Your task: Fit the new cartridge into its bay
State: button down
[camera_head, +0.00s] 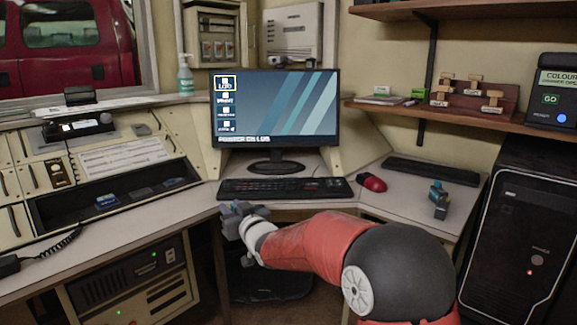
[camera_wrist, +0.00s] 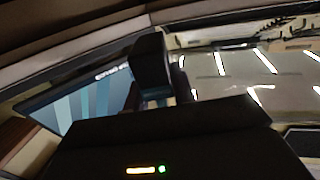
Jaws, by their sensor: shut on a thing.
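My gripper (camera_head: 243,212) is in front of the keyboard's left end, above the desk's front edge. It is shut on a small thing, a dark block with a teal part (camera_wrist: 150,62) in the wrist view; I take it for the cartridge. In the head view the gripper mostly hides it. A grey and teal object (camera_head: 438,201) stands on the right desk; I cannot tell whether it is a cartridge. A black box labelled "COLOUR" (camera_head: 552,95) stands on the right shelf. I cannot make out which opening is the cartridge's bay.
A monitor (camera_head: 275,105) and keyboard (camera_head: 285,189) fill the middle desk. A red mouse (camera_head: 373,184) and a second keyboard (camera_head: 430,170) are to the right. A black computer tower (camera_head: 520,230) stands far right. The left console (camera_head: 90,190) has a recess with blue items.

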jog(key=s+d+f+m+t+h, duration=0.1)
jog(key=d+f+m+h, duration=0.15)
jog(key=d+f, duration=0.55)
jog(key=s+d+f+m+t+h, duration=0.15)
jog(key=d+f+h, duration=0.25)
jog(key=d, duration=0.8)
jog(key=s+d+f+m+t+h, duration=0.1)
jog(key=d+f+m+h, duration=0.25)
jog(key=d+f, duration=0.4)
jog(key=s+d+f, duration=0.2)
jog(key=s+f, duration=0.4)
jog(key=f, duration=0.5)
jog(key=shift+s+f+n, duration=0.3)
jog(key=shift+f+n, duration=0.05)
jog(key=shift+d+g, duration=0.2)
jog(key=shift+g, duration=0.05)
jog(key=shift+a, duration=0.1)
